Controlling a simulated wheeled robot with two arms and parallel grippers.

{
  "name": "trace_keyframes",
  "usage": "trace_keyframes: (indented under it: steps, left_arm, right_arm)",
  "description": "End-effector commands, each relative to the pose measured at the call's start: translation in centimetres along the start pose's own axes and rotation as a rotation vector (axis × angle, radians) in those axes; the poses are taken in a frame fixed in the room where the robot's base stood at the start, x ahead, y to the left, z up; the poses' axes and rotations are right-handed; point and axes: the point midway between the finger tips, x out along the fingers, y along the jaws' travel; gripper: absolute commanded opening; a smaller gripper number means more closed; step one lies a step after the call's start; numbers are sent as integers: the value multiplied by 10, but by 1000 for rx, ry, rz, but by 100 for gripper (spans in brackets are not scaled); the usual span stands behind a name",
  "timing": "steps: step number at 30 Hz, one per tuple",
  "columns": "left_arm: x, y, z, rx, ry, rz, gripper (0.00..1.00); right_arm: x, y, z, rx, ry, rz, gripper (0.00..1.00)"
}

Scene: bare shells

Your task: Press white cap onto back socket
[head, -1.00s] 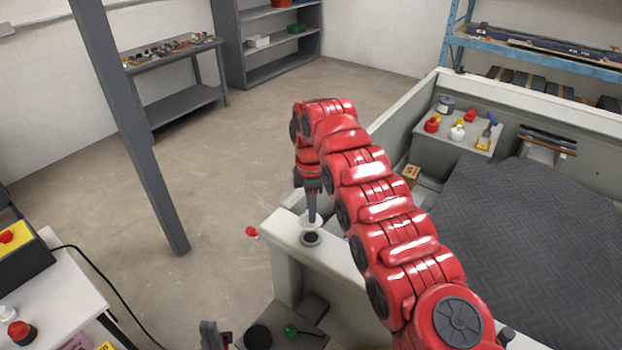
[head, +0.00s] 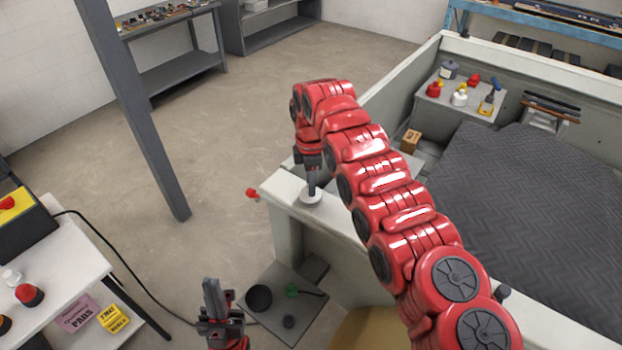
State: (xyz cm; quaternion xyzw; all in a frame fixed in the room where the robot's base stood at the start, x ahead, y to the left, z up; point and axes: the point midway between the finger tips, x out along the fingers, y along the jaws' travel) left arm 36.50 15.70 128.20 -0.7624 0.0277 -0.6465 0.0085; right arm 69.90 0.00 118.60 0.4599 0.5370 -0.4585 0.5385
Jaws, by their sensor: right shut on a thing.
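The white cap (head: 311,198) is at the top of the pale wall ledge (head: 284,188), where it hides the socket beneath it. From this angle I cannot tell whether it is fully seated. My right gripper (head: 312,188) points straight down and is shut on the white cap from above. My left gripper (head: 212,297) is low in the view, pointing up, away from the cap and over the floor side. Whether its fingers are apart is unclear.
A red knob (head: 252,193) sticks out from the ledge's left end. A grey panel (head: 268,325) below holds dark round pieces and a green one. A white table (head: 62,285) stands at left, a grey post (head: 140,120) behind. A dark ribbed cover (head: 520,215) lies at right.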

Motion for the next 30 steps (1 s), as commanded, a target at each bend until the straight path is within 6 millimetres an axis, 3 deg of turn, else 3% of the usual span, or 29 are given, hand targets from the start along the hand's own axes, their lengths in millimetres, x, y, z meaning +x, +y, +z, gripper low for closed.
trace_keyframes:
  steps: [30]
  left_arm:
    - [-10,0,2,0,0,0,0]
  right_arm:
    - [2,0,1,1,0,0,0]
